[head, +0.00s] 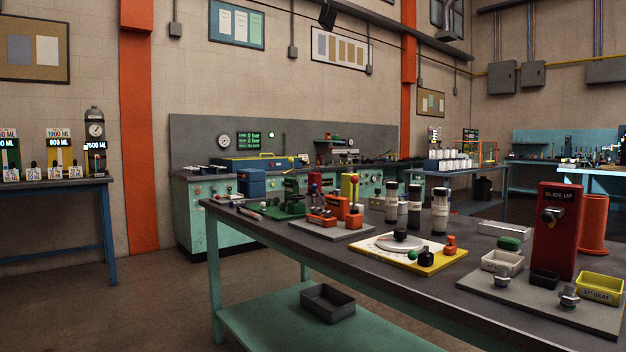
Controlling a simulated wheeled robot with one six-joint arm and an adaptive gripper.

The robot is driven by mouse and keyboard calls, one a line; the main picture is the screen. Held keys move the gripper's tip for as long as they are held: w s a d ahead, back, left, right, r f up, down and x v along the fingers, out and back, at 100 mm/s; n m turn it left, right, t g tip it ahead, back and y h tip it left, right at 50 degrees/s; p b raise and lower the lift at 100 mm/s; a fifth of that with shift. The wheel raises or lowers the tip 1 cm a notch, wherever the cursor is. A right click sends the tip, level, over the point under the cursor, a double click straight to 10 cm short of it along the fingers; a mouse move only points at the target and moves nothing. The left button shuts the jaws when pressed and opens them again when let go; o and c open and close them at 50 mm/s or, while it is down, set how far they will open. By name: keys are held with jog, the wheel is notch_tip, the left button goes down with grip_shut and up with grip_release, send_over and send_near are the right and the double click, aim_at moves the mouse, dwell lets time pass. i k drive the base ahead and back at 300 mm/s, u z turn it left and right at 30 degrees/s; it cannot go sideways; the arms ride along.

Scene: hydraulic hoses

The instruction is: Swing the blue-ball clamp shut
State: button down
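On a grey plate (333,232) on the long table stands a group of orange and red clamp fixtures (337,206). I cannot tell whether that clamp is open or shut. My gripper is not in view.
The long dark-topped table (450,285) also holds a yellow-edged board (408,253), dark cylinders (415,206), a red "SLIDE UP" post (557,230) and small bins. A dark tray (328,303) sits on the lower shelf. The floor on the left is clear.

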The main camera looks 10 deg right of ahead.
aim_at(314, 186)
jog(key=i, duration=1.35)
jog(key=u, duration=1.25)
